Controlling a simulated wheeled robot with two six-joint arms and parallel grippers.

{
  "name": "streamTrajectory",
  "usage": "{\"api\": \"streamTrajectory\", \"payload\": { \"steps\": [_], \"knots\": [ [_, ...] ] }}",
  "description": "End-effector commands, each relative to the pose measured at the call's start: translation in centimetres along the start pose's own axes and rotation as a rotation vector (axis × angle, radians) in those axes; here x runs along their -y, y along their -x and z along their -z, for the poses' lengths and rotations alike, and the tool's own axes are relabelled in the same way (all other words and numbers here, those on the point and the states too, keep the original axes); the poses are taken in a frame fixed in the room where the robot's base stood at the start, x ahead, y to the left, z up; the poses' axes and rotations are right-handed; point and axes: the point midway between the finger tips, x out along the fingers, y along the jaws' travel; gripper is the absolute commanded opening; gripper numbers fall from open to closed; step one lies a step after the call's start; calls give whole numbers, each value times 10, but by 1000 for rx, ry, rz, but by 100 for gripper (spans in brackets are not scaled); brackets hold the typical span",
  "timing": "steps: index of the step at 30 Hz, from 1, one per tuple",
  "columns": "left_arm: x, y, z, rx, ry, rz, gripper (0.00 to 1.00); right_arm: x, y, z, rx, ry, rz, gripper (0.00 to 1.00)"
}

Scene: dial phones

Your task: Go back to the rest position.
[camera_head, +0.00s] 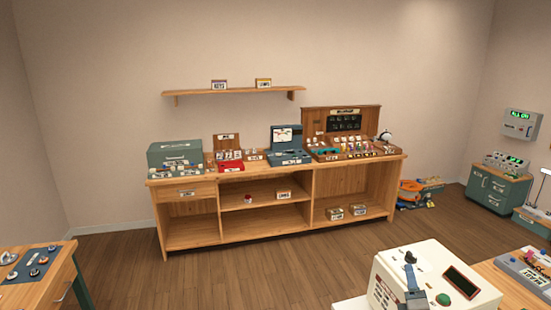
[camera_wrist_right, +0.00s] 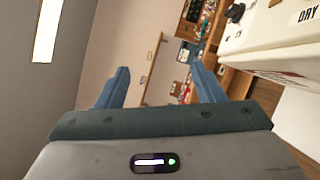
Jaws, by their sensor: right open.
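My right gripper (camera_wrist_right: 158,85) shows in the right wrist view with its two blue fingers spread and nothing between them. In the head view the blue-grey part of it (camera_head: 412,288) is at the bottom, in front of a white machine (camera_head: 383,287). The machine has a black knob (camera_head: 410,257), a dark display and a green button. In the wrist view the machine (camera_wrist_right: 289,48) with a DRY label is at the upper right, beside the fingers. The knob (camera_wrist_right: 235,12) lies beyond the right finger, apart from it in the picture. My left gripper is not in view.
A wooden workbench (camera_head: 265,220) with devices on top stands at the far wall, below a shelf (camera_head: 234,91). A wooden table (camera_head: 35,290) is at lower left, and another (camera_head: 500,283) at lower right. Green cabinets (camera_head: 498,190) stand at right. The middle floor (camera_head: 240,275) is clear.

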Motion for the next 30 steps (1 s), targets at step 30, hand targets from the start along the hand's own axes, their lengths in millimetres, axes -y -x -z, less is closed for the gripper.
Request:
{"api": "streamTrajectory", "payload": {
  "steps": [30],
  "knots": [
    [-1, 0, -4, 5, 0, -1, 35, 71, 412, 35, 755, -1318, 1393, 62]
  ]
}}
